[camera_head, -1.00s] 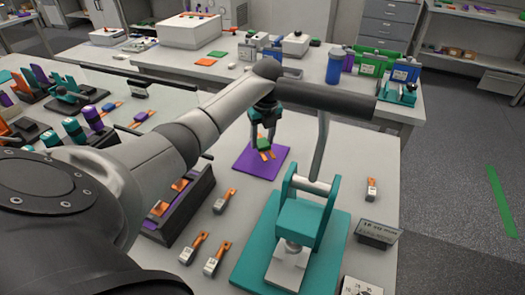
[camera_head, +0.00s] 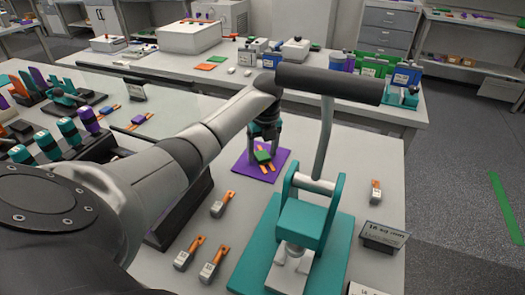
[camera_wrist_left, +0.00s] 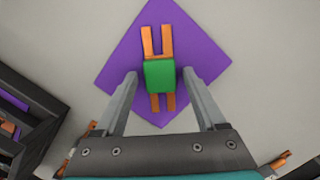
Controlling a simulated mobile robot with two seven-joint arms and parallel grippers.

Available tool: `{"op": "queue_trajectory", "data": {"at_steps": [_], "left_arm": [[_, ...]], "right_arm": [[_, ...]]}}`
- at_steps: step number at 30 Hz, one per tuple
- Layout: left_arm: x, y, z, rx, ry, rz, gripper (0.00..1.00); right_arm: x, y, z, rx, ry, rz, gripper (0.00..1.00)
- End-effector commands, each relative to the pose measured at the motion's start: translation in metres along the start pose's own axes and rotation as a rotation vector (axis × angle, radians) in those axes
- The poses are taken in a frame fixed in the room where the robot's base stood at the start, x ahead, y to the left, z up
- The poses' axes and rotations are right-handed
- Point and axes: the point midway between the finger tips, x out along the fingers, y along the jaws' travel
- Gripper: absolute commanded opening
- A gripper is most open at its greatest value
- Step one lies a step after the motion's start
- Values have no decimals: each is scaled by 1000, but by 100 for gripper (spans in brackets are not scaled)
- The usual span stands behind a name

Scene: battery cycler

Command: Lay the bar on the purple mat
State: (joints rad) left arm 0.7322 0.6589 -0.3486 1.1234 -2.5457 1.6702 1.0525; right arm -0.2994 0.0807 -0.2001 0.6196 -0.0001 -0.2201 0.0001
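The bar is a green block with orange prongs at both ends (camera_head: 263,156); it also shows in the left wrist view (camera_wrist_left: 160,76). It lies over the purple mat (camera_head: 242,168), within the mat's outline in the left wrist view (camera_wrist_left: 205,50). My left gripper (camera_head: 264,147) points down over the mat, with one finger on each side of the green block. In the left wrist view the fingers (camera_wrist_left: 160,72) stand apart, with a gap on both sides of the block. My right gripper is not in view.
A teal press (camera_head: 302,222) stands in front of the mat, with a grey curved rod (camera_head: 322,140) rising above it. Several orange-and-grey pieces (camera_head: 222,204) lie on the white table. A dark rack (camera_head: 182,214) is partly behind my left arm. A small sign (camera_head: 383,237) stands at right.

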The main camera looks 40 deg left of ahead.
Motion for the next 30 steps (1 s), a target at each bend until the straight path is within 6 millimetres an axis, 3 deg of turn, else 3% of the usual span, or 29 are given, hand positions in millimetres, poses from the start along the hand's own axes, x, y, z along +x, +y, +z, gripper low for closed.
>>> {"op": "queue_trajectory", "data": {"at_steps": [11, 24, 30], "left_arm": [[-6, 0, 1, 0, 0, -1, 78], [-93, 0, 2, 0, -3, -2, 78], [-118, 0, 1, 0, -1, -1, 78]], "right_arm": [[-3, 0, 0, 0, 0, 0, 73], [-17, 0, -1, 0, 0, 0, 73], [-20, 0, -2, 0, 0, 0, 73]]}}
